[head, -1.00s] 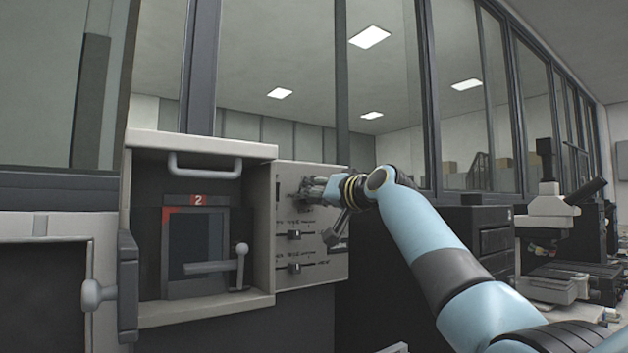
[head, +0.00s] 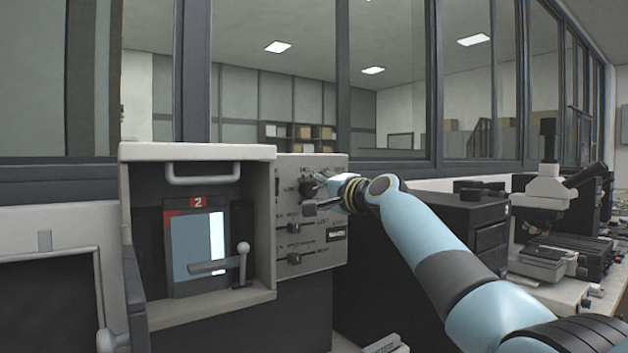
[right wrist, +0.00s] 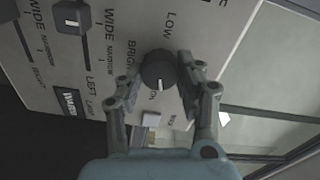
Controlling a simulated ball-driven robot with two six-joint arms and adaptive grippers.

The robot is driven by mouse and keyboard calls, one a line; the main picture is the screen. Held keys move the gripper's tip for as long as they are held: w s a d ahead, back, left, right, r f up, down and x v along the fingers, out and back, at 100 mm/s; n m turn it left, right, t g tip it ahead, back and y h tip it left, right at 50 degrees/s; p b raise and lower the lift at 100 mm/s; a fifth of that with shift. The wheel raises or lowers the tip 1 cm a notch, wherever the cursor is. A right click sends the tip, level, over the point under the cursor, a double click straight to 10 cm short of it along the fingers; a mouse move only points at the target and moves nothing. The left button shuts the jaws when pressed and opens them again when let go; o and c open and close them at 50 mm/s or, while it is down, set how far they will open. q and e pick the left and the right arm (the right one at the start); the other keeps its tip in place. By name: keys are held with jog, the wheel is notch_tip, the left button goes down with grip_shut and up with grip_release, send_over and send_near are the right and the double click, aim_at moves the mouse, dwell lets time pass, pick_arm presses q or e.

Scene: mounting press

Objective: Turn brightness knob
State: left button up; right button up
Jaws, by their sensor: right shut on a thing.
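The dark round brightness knob (right wrist: 158,70) with a white pointer line sits on the grey control panel (right wrist: 105,45). In the right wrist view my right gripper (right wrist: 160,85) has its fingers on either side of the knob, shut on it. In the head view my right gripper (head: 320,190) is at the upper part of the panel (head: 338,163) and partly covers the knob. The label beside the knob is partly hidden by a finger; "BRIGH" can be read. My left gripper is not in view.
Two sliders stand on the panel below the knob, one labelled "WIDE" (right wrist: 72,15). Left of the panel is an open compartment with a numbered "2" screen (head: 198,240) and a lever (head: 242,262). A microscope (head: 548,185) stands on the bench at right.

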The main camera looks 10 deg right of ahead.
jog(key=shift+m+p, duration=0.3)
jog(key=shift+m, duration=0.2)
jog(key=o, duration=1.1)
jog(key=shift+d, duration=0.1)
jog(key=shift+o, duration=0.2)
jog(key=v, duration=1.2)
jog(key=shift+f, duration=0.15)
